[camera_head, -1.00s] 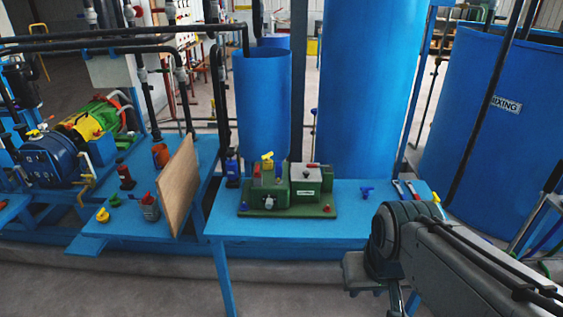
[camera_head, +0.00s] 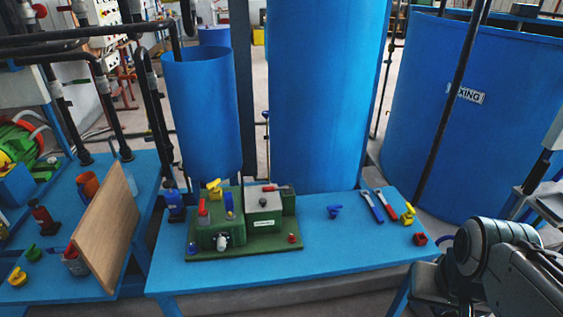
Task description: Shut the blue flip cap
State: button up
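A green pressure unit (camera_head: 220,236) stands on a blue table (camera_head: 330,258). A small blue upright piece (camera_head: 229,205) on its left block looks like the blue flip cap; it appears raised, but it is too small to tell its hinge. A red upright piece (camera_head: 203,212) stands just left of it, and a yellow valve handle (camera_head: 214,188) is behind. A separate blue knob-like part (camera_head: 334,211) lies on the table right of the unit. My arm is at the lower right, apart from the unit; its gripper fingers do not show.
Two wrenches (camera_head: 373,206), a yellow valve part (camera_head: 408,213) and a red part (camera_head: 420,239) lie at the table's right end. A wooden board (camera_head: 105,228) stands on the left table. Blue tanks (camera_head: 320,95) stand behind. The table's middle right is fairly clear.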

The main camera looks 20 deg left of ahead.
aim_at(228, 199)
jog(key=z, duration=0.1)
jog(key=i, duration=0.6)
jog(key=u, duration=0.6)
jog(key=i, duration=0.5)
jog(key=u, duration=0.5)
